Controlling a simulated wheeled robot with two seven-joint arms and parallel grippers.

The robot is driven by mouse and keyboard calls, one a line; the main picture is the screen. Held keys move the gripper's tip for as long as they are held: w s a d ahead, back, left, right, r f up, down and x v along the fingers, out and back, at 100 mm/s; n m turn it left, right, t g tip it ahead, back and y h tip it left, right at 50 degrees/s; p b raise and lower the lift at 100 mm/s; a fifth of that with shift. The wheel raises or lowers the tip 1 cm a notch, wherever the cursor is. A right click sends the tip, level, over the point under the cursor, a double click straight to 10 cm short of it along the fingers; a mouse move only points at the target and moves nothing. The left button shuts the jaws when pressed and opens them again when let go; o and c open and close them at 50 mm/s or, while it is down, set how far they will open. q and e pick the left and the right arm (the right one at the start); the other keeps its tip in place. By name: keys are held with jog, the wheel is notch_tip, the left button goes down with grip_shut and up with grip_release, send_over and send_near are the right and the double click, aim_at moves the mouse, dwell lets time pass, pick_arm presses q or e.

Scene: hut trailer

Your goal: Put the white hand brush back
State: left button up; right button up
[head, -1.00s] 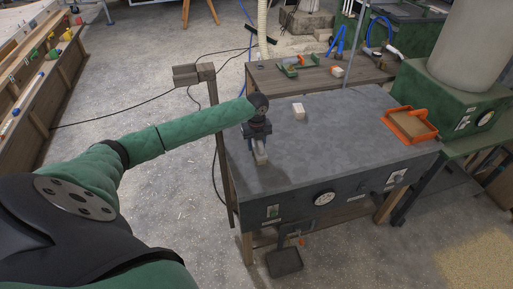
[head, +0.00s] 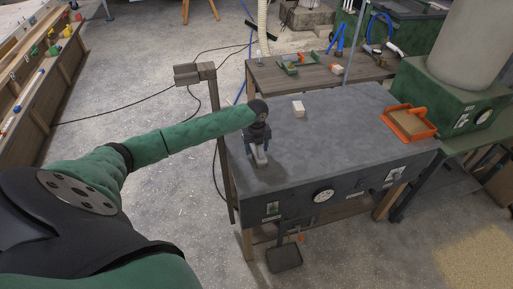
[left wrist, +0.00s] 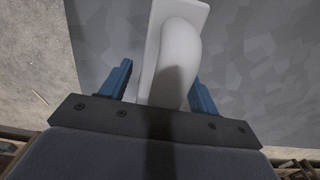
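The white hand brush (head: 260,157) lies on the grey-topped workbench (head: 345,130), near its left end. In the left wrist view the brush (left wrist: 182,50) shows as a flat white block with a rounded handle part. My left gripper (head: 258,150) is over the brush, pointing down at the bench. In the left wrist view its two blue fingers (left wrist: 160,85) stand apart on either side of the brush, with a visible gap on the left side. The near end of the brush is partly in shadow. My right gripper is not in view.
A small pale block (head: 298,108) lies on the bench behind the gripper. A thin post (head: 222,150) stands close to the bench's left edge.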

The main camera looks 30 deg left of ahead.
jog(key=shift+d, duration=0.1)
pick_arm(q)
jog(key=shift+r+b, duration=0.3)
jog(key=shift+r, duration=0.25)
notch_tip(320, 180, up, 10)
jog(key=b, duration=0.3)
jog(key=shift+r, duration=0.6)
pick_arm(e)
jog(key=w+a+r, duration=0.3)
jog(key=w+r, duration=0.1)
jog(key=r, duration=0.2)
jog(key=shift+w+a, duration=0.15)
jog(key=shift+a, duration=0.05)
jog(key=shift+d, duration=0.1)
